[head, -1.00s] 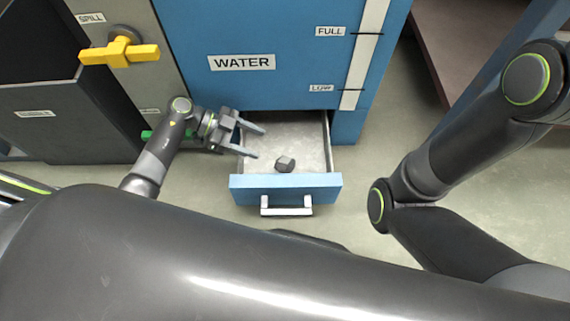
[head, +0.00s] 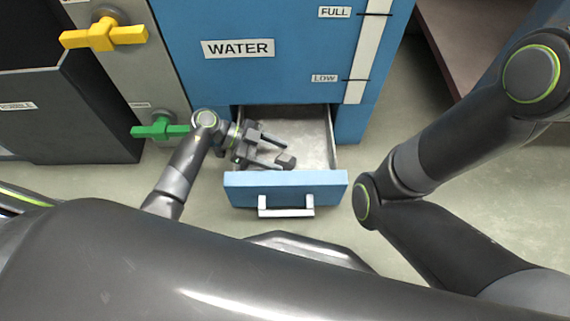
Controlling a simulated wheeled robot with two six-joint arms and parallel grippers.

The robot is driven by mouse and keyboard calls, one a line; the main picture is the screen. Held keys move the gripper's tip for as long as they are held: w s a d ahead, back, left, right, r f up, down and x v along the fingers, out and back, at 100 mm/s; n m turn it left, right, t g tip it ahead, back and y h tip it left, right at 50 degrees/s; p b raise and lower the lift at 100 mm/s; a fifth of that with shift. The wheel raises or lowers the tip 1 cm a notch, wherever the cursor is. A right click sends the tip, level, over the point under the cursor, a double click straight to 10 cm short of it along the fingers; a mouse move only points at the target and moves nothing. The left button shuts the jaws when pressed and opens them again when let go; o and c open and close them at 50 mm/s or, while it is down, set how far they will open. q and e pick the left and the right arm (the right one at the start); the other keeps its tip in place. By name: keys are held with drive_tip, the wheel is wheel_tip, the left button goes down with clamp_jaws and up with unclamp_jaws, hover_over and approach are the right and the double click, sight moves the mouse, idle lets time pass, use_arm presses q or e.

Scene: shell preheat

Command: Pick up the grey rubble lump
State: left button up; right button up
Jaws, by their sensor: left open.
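The grey rubble lump (head: 286,161) lies in the open drawer, near its front panel. The drawer (head: 318,187) is pulled out from the blue WATER cabinet and has a pale inner floor. My left gripper (head: 284,154) is open and reaches into the drawer from the left. Its fingers point right, and the near finger's tip is close to or against the lump. I cannot tell whether the lump lies between the fingers. My right gripper is out of view; only its arm shows on the right.
The blue cabinet (head: 270,75) stands behind the drawer. A yellow valve handle (head: 103,34) and a green one (head: 160,129) are on the grey panel at left, the green one close to my left arm. A dark bin (head: 60,115) stands far left. Open floor lies right of the drawer.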

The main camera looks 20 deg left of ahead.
use_arm(q)
drive_tip(key=shift+d+f, duration=0.1)
drive_tip(key=shift+d, duration=0.15)
drive_tip(key=shift+c, duration=0.3)
drive_tip(key=c, duration=1)
